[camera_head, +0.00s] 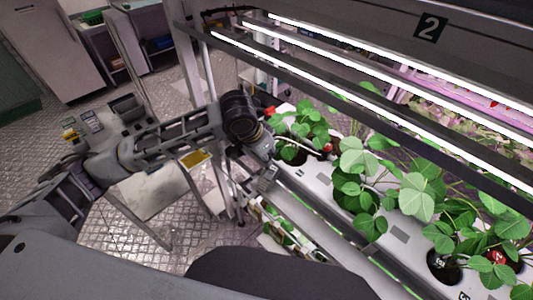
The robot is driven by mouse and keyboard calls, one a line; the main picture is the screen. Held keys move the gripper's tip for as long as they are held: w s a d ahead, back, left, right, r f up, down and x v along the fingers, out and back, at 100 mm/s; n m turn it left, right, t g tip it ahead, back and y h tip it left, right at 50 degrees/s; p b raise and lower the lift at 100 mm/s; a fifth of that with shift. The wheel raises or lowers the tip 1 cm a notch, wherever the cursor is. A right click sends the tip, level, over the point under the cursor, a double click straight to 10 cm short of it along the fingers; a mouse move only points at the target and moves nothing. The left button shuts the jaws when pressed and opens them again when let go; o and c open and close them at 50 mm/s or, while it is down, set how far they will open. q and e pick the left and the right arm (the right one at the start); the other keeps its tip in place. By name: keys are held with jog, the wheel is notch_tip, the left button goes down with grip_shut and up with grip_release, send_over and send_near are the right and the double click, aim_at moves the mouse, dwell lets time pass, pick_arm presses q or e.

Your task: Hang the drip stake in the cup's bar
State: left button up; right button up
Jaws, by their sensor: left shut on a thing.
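A thin pale tube (232,178) hangs beside the gripper. A dark cup (292,155) with a strawberry plant (300,127) sits in the gutter just right of the gripper. Its bar cannot be made out. Another dark cup (444,268) shows at the lower right. My right gripper is not in view.
Bright lamp bars (370,101) run diagonally above the plants, under a beam with a "2" sign (430,26). Leaves crowd the gutter to the right. A lower shelf lies beneath. A grey cart (150,190) stands behind my left arm, with open floor around it.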

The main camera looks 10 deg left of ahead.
pick_arm(q)
jog(key=shift+r, duration=0.2)
jog(key=shift+s+d+f+p, duration=0.1)
jog(key=shift+d+f+p, duration=0.1)
jog(key=shift+f+p, duration=0.45)
dwell(1.5)
jog(key=shift+s+p, duration=0.1)
jog(key=shift+p, duration=0.25)
jog(key=shift+f, duration=0.35)
grip_shut()
jog(key=shift+r, duration=0.4)
jog(key=shift+r, duration=0.4)
jog(key=shift+w+a+f, duration=0.3)
jog(key=shift+w+f, duration=0.05)
jog(key=shift+f, duration=0.2)
dwell(1.0)
jog(key=shift+f, duration=0.75)
dwell(1.5)
